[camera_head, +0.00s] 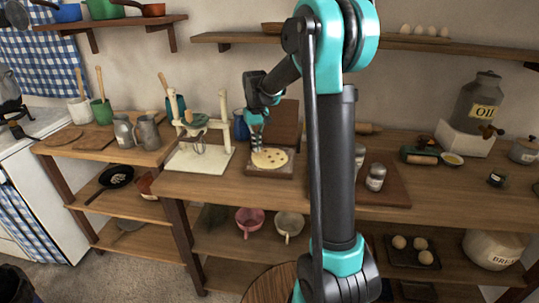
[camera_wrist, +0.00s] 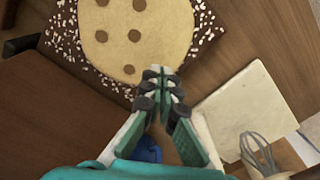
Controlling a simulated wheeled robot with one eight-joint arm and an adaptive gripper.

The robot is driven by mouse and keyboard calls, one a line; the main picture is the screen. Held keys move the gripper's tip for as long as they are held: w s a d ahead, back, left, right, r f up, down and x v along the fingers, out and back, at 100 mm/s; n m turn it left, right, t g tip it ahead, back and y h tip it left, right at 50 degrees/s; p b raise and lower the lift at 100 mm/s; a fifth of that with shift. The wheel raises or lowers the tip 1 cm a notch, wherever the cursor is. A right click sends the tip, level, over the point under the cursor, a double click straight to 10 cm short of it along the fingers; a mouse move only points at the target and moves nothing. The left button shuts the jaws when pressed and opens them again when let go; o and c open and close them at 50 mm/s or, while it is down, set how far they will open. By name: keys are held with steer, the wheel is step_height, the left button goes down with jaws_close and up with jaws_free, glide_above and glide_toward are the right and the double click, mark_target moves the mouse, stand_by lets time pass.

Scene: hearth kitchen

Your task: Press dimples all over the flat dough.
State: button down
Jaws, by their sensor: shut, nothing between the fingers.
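The flat dough (camera_head: 270,158) is a pale round on a dark board (camera_head: 262,171) on the wooden table. In the wrist view the dough (camera_wrist: 122,18) shows several round brown dimples, spaced apart, and the board (camera_wrist: 70,42) around it is speckled with white bits. My gripper (camera_head: 257,148) is shut and empty, pointing down at the dough's left side.
A cream stand with a whisk (camera_head: 199,140) stands left of the dough. A dark upright box or lid (camera_head: 287,120) is behind it. A jar (camera_head: 376,177) stands on a board to the right, beyond my arm. Metal jugs (camera_head: 137,132) are farther left.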

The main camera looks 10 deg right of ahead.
steer(key=shift+f, duration=0.2)
steer(key=shift+f, duration=0.7)
stand_by(0.7)
steer(key=shift+r, duration=0.1)
steer(key=shift+r, duration=0.75)
steer(key=shift+s, duration=0.1)
